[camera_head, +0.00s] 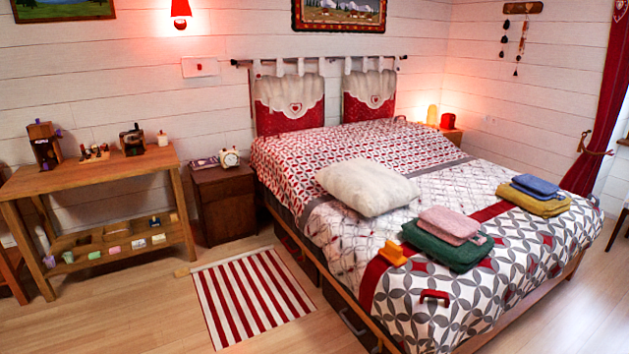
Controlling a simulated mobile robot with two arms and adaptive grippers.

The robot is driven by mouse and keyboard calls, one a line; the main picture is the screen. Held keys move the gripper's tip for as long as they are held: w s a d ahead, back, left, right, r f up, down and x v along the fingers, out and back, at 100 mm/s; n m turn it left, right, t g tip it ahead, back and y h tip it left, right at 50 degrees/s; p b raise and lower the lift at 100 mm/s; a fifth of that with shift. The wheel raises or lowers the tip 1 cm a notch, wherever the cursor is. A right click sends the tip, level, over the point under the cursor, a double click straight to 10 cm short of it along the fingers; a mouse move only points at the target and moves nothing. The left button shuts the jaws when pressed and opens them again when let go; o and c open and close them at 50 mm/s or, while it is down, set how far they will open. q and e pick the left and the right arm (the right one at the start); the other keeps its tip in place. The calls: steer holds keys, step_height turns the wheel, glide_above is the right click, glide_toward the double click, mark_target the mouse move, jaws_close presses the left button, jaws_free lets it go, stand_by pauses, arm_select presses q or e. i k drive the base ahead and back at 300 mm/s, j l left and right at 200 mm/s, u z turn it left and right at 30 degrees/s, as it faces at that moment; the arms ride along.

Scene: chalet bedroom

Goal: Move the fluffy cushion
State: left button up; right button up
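A cream, fluffy-looking cushion (367,187) lies flat on the middle of the bed (440,290), toward its left side. It rests on the patterned red, white and grey cover, and nothing lies on top of it. Folded pink and green towels are to its lower right, a little apart from it. Neither of my grippers shows in this view.
Green and pink towels (452,225), an orange object (394,252) and a red object (434,296) lie near the bed's front. Blue and yellow towels (535,193) lie right. A nightstand (226,200), wooden table (95,173) and striped rug (250,295) are left.

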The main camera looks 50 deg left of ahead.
mark_target(368, 187)
steer(key=u, duration=1.2)
steer(key=i+j+z, duration=0.1)
steer(key=z, duration=0.3)
steer(key=i+j+z, duration=0.15)
steer(key=z, duration=0.3)
steer(key=i+j+z, duration=0.1)
steer(key=j, duration=0.25)
steer(key=i+j+z, duration=0.25)
steer(key=j, duration=0.45)
steer(key=i+j+z, duration=0.15)
steer(key=j, duration=0.25)
steer(key=i+j+z, duration=0.1)
steer(key=j, duration=0.3)
steer(key=i+j+z, duration=0.1)
steer(key=j, duration=0.3)
steer(key=i, duration=0.1)
